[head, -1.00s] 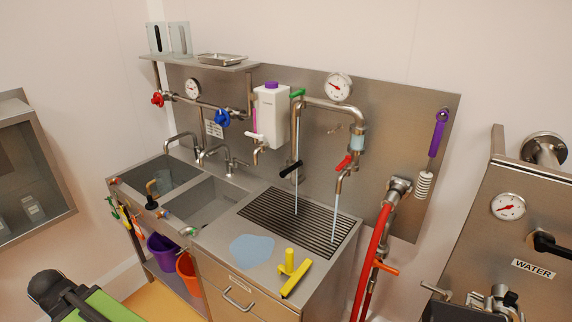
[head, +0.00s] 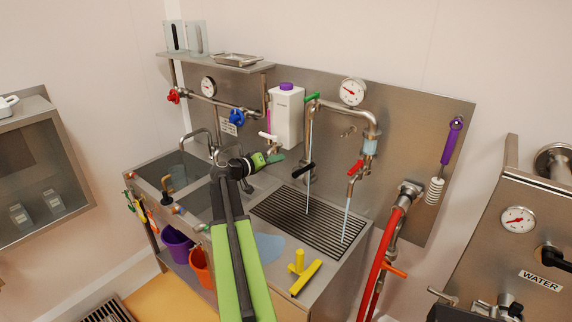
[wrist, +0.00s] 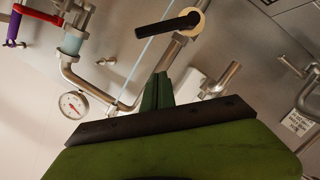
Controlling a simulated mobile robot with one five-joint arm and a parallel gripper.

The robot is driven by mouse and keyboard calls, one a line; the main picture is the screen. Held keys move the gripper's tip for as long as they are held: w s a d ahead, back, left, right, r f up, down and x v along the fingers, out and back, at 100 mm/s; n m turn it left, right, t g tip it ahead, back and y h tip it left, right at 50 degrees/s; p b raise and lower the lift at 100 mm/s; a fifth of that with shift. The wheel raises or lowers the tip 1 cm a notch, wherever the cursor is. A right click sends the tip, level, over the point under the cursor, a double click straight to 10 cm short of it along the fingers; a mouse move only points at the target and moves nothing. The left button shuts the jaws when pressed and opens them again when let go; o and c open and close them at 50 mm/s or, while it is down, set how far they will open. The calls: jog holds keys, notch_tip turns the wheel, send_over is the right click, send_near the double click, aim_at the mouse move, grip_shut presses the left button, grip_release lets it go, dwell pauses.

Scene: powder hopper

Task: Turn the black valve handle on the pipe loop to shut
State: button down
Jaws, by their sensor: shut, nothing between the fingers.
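The black valve handle (head: 303,169) sits on the left downpipe of the pipe loop (head: 340,106) and slants across the pipe. A thin stream of water (head: 308,195) falls below it. The handle shows large at the top of the wrist view (wrist: 168,25), with a pale round hub at its right end. My gripper (head: 278,157) is left of the handle in the head view and apart from it. In the wrist view its green fingers (wrist: 158,88) are together and empty, below the handle, with a gap between.
A white bottle (head: 286,118) hangs behind my gripper. A yellow squeegee (head: 303,272) lies on the counter beside the drain grate (head: 335,225).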

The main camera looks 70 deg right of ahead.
jog(key=b, duration=0.2)
send_over(304, 170)
jog(key=w, duration=0.4)
jog(key=f, duration=0.2)
jog(key=shift+s+a+f+b, duration=0.3)
jog(key=shift+s+f+b, duration=0.25)
jog(key=shift+s+f, duration=0.1)
jog(key=shift+s+a+f+b, duration=0.3)
jog(key=shift+s+f+b, duration=0.25)
jog(key=shift+s+f, duration=0.05)
jog(key=shift+r, duration=0.1)
